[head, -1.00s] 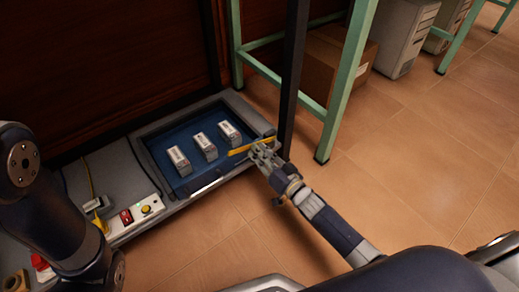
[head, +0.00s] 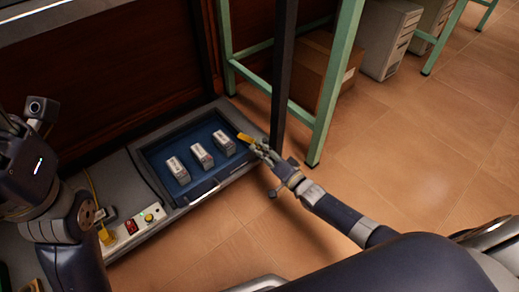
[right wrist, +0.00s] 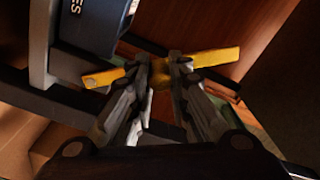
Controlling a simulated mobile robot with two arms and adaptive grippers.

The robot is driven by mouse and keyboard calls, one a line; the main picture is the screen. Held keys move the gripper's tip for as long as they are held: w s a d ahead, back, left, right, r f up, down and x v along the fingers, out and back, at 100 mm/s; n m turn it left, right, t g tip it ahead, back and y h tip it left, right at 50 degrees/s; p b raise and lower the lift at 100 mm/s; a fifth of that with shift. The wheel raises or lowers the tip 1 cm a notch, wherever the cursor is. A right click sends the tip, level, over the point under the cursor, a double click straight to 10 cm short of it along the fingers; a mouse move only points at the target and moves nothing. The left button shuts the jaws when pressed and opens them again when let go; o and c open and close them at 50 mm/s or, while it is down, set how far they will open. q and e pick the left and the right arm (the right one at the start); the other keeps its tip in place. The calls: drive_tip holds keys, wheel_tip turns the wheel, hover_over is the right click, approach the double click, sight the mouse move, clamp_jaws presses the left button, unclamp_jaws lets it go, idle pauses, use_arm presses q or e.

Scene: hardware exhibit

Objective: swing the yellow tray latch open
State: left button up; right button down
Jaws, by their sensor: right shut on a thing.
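The yellow latch (head: 244,137) sits at the right rim of the blue-lined tray (head: 185,193), near its back right corner. Its visible end points up and to the left. My right gripper (head: 259,149) is shut on the latch and hides part of it. In the right wrist view the yellow bar (right wrist: 215,57) runs across between both fingertips (right wrist: 160,68) and sticks out on either side. Three white boxes (head: 201,155) stand in the tray. My left arm shows at the left, but its gripper cannot be made out.
A dark post (head: 283,80) stands close behind my right gripper, with a green table leg (head: 337,80) beside it. A cardboard box (head: 312,70) lies under that table. A panel with a red switch (head: 131,227) is left of the tray.

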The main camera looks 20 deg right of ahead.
drive_tip(key=shift+w+d+r, duration=0.15)
drive_tip(key=shift+d+r, duration=0.05)
drive_tip(key=shift+d, duration=0.1)
drive_tip(key=c, duration=1.5)
unclamp_jaws()
drive_tip(key=shift+o, duration=0.2)
drive_tip(key=shift+f, duration=0.1)
drive_tip(key=v, duration=1.2)
